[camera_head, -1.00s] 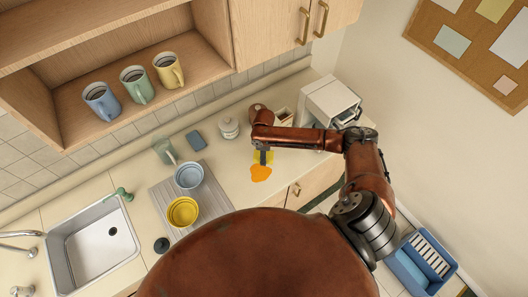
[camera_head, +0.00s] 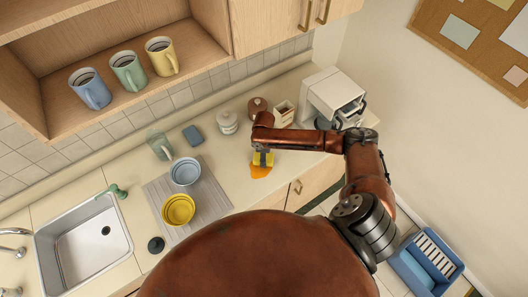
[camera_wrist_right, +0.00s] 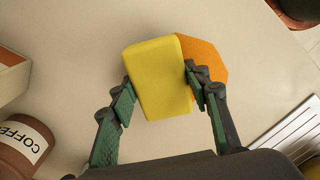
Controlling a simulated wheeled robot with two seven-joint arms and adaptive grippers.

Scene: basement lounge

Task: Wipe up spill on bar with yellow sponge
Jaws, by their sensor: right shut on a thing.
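My right gripper (camera_head: 263,150) is shut on the yellow sponge (camera_head: 263,159) at the bar counter (camera_head: 225,173). In the right wrist view the sponge (camera_wrist_right: 158,75) stands between the two fingers of the gripper (camera_wrist_right: 160,92). The orange spill (camera_head: 260,172) lies on the counter, just in front of the sponge in the head view. In the right wrist view the spill (camera_wrist_right: 210,62) shows to the right of the sponge, which hides part of it. I cannot tell whether the sponge touches the counter. My left gripper is not in view.
A brown coffee canister (camera_wrist_right: 22,145), a white jar (camera_head: 228,122) and an open box (camera_head: 284,113) stand behind. A white machine (camera_head: 333,92) is at right.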

